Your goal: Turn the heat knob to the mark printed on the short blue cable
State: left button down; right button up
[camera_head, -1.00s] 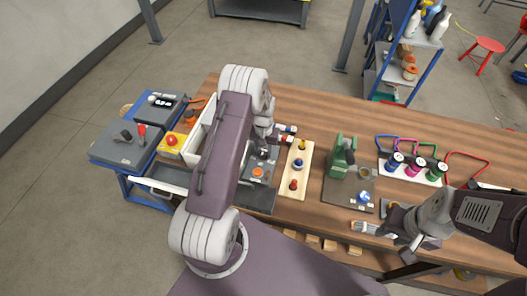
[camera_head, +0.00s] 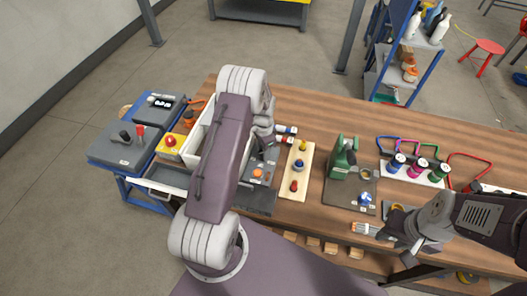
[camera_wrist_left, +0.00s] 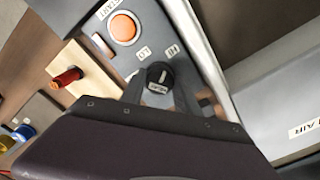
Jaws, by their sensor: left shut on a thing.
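The black heat knob (camera_wrist_left: 157,74) shows in the left wrist view on a grey panel (camera_wrist_left: 172,22), with HI and LO printed beside it. My left gripper (camera_wrist_left: 161,86) has its fingers on both sides of the knob and is shut on it. In the head view my left arm hides the knob. Two short pieces with white bands lie behind the panel: one blue-ended (camera_head: 287,129), one red-ended (camera_head: 284,139). I cannot tell whether either is the short blue cable, and no mark is readable. My right gripper (camera_head: 388,236) is low at the right; its jaw opening is unclear.
An orange START button (camera_wrist_left: 123,27) is close to the knob. A wooden board (camera_head: 290,185) with coloured knobs stands right of the panel. Further right are a green device (camera_head: 342,158) and coloured spools (camera_head: 414,168). An orange-and-white piece (camera_head: 367,229) lies by my right gripper.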

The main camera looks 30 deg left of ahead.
pick_arm(q)
jog(key=shift+w+a+r+m, duration=0.1)
jog(key=shift+w+r+m, duration=0.15)
jog(key=shift+m, duration=0.35)
jog(key=c, duration=1.1)
grip_release()
jog(key=shift+o, duration=1)
jog(key=shift+s+f, duration=0.1)
jog(key=shift+s, duration=0.05)
notch_tip(320, 180, up, 9)
jog(key=b, duration=0.1)
